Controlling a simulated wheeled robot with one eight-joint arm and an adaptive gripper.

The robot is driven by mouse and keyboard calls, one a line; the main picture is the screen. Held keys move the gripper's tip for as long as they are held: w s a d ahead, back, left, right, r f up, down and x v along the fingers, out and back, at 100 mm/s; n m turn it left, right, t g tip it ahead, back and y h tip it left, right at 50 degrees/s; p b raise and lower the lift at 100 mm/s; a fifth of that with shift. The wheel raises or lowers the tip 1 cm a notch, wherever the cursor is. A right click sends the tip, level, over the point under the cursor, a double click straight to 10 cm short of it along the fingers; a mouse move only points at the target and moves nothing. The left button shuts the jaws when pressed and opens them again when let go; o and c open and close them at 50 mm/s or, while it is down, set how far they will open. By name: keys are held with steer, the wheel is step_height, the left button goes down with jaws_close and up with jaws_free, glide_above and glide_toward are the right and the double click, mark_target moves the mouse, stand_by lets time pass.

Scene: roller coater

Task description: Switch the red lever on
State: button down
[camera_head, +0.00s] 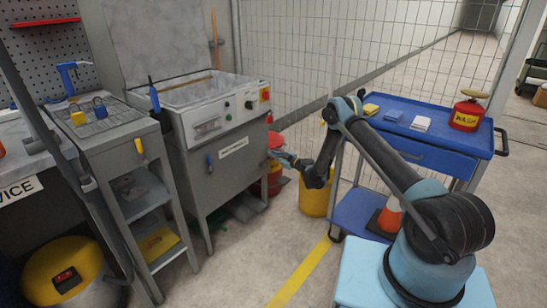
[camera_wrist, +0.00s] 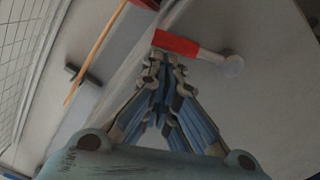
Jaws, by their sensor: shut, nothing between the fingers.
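In the wrist view a short red lever (camera_wrist: 176,42) with a pale rounded end (camera_wrist: 232,66) lies against a grey surface. My gripper (camera_wrist: 164,64) is shut and empty, with its fingertips right beside the lever; whether they touch it I cannot tell. In the head view my gripper (camera_head: 279,157) is at the right side of the grey roller coater (camera_head: 225,165), in front of red objects there. The lever cannot be clearly made out in the head view.
A yellow bin (camera_head: 315,200) stands below my arm. A blue cart (camera_head: 430,140) with a red wash can (camera_head: 467,114) stands on the right, beside a wire mesh fence (camera_head: 300,60). A grey side table (camera_head: 112,126) stands left of the coater.

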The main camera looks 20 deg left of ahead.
step_height(320, 180, up, 10)
steer(key=shift+f, duration=0.1)
stand_by(0.4)
